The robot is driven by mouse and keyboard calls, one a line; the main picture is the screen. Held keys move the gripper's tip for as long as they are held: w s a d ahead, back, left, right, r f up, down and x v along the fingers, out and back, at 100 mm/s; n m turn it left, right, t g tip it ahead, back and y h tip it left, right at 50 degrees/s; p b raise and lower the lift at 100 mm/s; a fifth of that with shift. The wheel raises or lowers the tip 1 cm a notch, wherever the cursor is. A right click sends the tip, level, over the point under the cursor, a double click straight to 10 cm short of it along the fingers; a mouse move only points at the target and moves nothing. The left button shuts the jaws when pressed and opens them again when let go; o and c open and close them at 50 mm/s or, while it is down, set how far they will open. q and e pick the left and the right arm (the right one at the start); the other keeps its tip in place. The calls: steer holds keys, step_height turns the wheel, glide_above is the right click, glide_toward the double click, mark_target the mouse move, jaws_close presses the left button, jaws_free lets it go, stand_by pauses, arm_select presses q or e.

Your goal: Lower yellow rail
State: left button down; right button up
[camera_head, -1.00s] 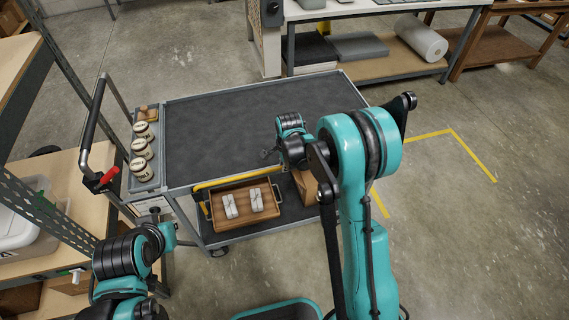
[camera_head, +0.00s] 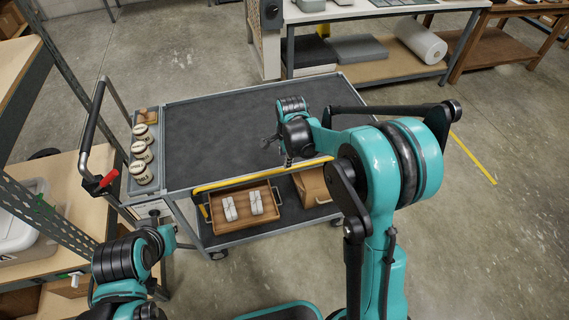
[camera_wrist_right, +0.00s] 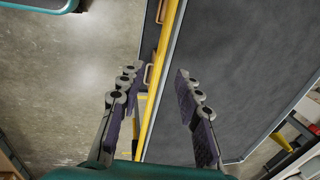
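The yellow rail (camera_head: 230,181) runs along the front long edge of the cart's dark top deck (camera_head: 215,125), above the lower shelf. It also crosses the right wrist view (camera_wrist_right: 160,85) as a long yellow bar. My right gripper (camera_head: 277,150) is over the front edge of the deck, close to the rail. In the wrist view its fingers (camera_wrist_right: 158,88) are spread and empty, with the rail passing between them in the picture; contact is not visible. My left gripper (camera_head: 183,244) is low beside the cart's left end, small and partly hidden by its wrist.
A wooden tray (camera_head: 240,224) with white wrapped items and a brown box (camera_head: 312,187) sit on the lower shelf. Several round-lidded jars (camera_head: 141,153) stand in the cart's left side tray. A shelf rack (camera_head: 72,190) is close on the left. Floor right of the cart is open.

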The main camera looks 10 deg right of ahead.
steer(key=shift+s+r, duration=0.2)
steer(key=shift+r, duration=0.7)
steer(key=shift+s+r, duration=0.15)
steer(key=shift+r, duration=0.7)
steer(key=s+d+r+n+t+b, duration=0.1)
steer(key=s+r+n, duration=0.3)
steer(key=s, duration=0.2)
steer(key=s+r+n+t, duration=0.1)
steer(key=s+r+n, duration=0.3)
steer(key=s+n, duration=0.15)
steer(key=s+f+n+t, duration=0.2)
steer(key=s+n+t, duration=0.1)
steer(key=s+n, duration=0.5)
steer(key=s, duration=0.3)
steer(key=shift+s+d+b, duration=0.2)
steer(key=shift+d+b, duration=0.1)
steer(key=shift+b, duration=0.1)
